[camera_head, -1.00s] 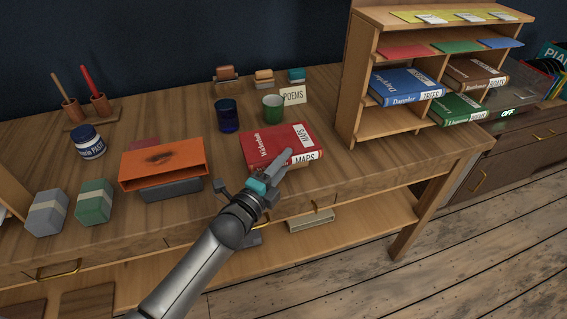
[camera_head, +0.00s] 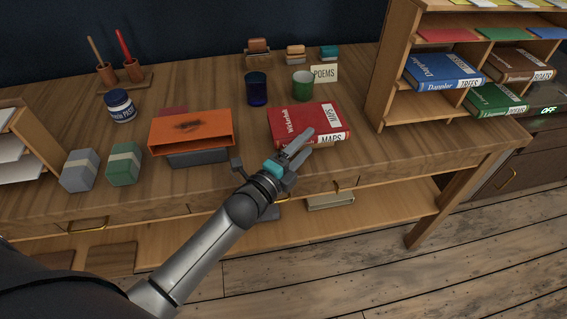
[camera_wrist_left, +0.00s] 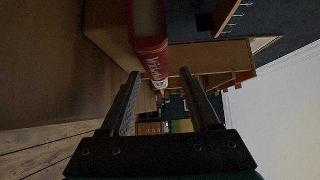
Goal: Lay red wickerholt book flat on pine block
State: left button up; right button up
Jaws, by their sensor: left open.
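The red Wickerholt book (camera_head: 300,119) lies flat near the front edge of the table, its white "MAPS" label toward the front right. A thin light-brown wooden strip (camera_head: 325,147) shows under its front edge; I cannot tell for sure that this is the pine block. My left gripper (camera_head: 302,147) is at the book's front edge, open, one finger overlapping the spine in the head view. In the left wrist view, the open fingers (camera_wrist_left: 168,100) have the red spine (camera_wrist_left: 150,58) beyond and between them, apparently not gripped. My right gripper is out of view.
An orange box (camera_head: 190,130) stands left of the book. A blue cup (camera_head: 257,90) and a green mug (camera_head: 302,86) stand behind it, by a "POEMS" card (camera_head: 324,73). A bookshelf (camera_head: 396,75) rises to the right. The front-left tabletop has two blocks (camera_head: 124,163).

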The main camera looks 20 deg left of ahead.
pick_arm(q)
jog(key=v, duration=0.9)
jog(key=shift+s+p, duration=0.3)
jog(key=shift+p, duration=0.05)
jog(key=shift+a, duration=0.1)
